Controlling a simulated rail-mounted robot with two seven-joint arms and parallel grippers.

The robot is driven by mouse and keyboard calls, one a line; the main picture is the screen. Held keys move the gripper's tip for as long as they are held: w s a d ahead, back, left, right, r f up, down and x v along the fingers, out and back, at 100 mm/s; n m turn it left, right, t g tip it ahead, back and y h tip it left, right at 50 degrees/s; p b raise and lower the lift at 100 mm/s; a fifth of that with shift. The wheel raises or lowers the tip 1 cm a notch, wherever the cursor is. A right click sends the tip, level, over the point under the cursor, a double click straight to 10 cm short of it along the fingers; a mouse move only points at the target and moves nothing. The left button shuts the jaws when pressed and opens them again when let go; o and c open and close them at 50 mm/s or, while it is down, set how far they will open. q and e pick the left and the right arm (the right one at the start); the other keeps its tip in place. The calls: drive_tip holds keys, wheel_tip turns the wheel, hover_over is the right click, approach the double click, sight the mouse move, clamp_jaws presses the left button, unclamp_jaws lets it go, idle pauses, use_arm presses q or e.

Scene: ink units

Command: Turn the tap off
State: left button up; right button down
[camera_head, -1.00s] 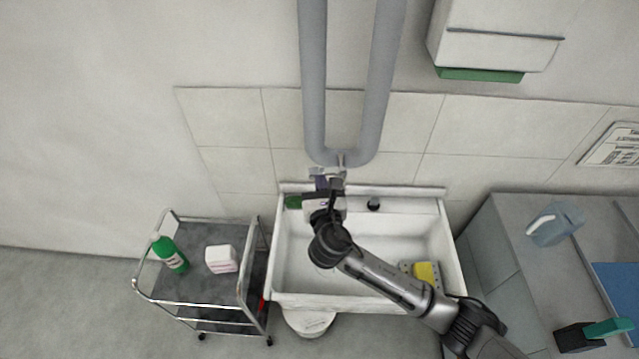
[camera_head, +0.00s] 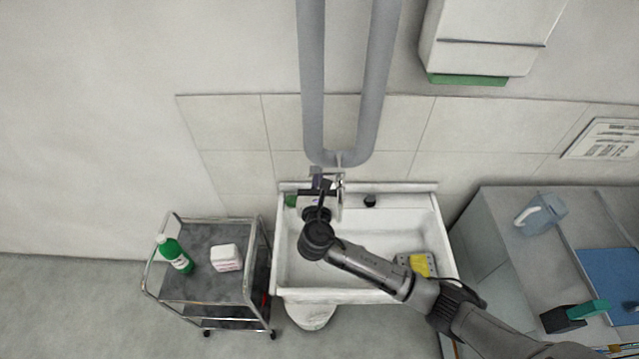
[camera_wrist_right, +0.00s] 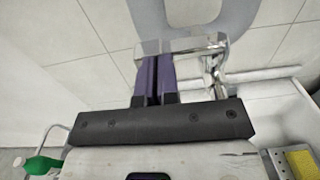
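The chrome tap (camera_head: 341,178) is on the wall above the back of the white sink (camera_head: 436,237), below the grey pipes. In the right wrist view the tap (camera_wrist_right: 180,45) has a horizontal body, with its spout on the right. My right gripper (camera_head: 317,180) is at the left part of the tap. In the right wrist view its purple fingers (camera_wrist_right: 154,62) are side by side with almost no gap, tips at or touching the tap's left end. I see nothing clearly between them; the exact contact is hidden. My left gripper is not in view.
A metal trolley (camera_head: 205,297) with a green bottle (camera_head: 175,254) and a white-pink block (camera_head: 227,257) stands left. A yellow sponge (camera_head: 420,265) is at the sink's right. A counter with a clear jug (camera_head: 541,214) is at right. A dispenser (camera_head: 485,35) hangs above.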

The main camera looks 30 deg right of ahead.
drive_tip(key=p+v, duration=0.1)
drive_tip(key=v, duration=1.3)
drive_tip(key=shift+p, duration=0.35)
